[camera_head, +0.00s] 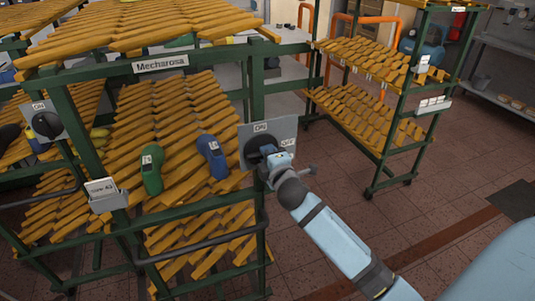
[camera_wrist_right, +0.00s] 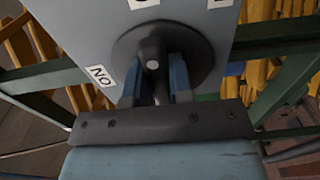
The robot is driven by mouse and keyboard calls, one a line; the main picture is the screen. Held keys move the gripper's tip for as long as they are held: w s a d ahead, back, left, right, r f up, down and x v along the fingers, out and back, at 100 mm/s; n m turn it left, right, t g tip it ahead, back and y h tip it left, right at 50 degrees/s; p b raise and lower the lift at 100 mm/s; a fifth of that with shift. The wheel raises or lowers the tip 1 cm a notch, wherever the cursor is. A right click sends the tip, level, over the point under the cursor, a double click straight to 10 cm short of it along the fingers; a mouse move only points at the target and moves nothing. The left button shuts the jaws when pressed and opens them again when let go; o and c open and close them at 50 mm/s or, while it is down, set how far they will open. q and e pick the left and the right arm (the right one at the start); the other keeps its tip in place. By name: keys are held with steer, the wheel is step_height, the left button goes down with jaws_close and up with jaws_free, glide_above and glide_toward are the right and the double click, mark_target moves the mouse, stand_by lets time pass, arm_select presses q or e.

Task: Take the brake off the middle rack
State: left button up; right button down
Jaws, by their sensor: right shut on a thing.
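The green-framed rack (camera_head: 257,92) with the "Mecharosa" sign stands in front of me. On its right post is a grey brake plate (camera_head: 283,127) with ON and OFF labels. My right gripper (camera_head: 268,159) is at this plate, its fingers around the dark brake knob (camera_head: 254,152). In the right wrist view the two blue fingers are shut on the raised grip of the knob (camera_wrist_right: 152,50), in front of the plate (camera_wrist_right: 80,25). The fingers hide part of the knob in the head view. My left gripper is not in view.
A green shoe last (camera_head: 151,170) and a blue one (camera_head: 213,156) lie on the yellow slats. Another brake knob (camera_head: 47,124) is at the left post. A second rack (camera_head: 375,165) stands behind at right. Tiled floor (camera_head: 440,215) is open at right.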

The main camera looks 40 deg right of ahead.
steer(key=c, duration=1)
jaws_free()
steer(key=b+v, duration=0.2)
steer(key=v, duration=1.2)
steer(key=shift+d, duration=0.1)
steer(key=shift+w+f, duration=0.1)
steer(key=shift+f, duration=0.05)
steer(key=s+a+f+m+g+y+p, duration=0.1)
steer(key=s+a+f+m+g+y, duration=0.1)
steer(key=s+a+f+m, duration=0.2)
steer(key=s+a+f+m+g+y+p, duration=0.2)
steer(key=s+a+f+m+y, duration=0.1)
steer(key=f, duration=0.8)
steer(key=s+a+f+m+g+y+p, duration=0.2)
steer(key=s+a+f+m, duration=0.3)
steer(key=s+a+f, duration=0.2)
steer(key=shift+s+a+f+y, duration=0.1)
steer(key=shift+a+f+y, duration=0.2)
steer(key=shift+a+f, duration=0.25)
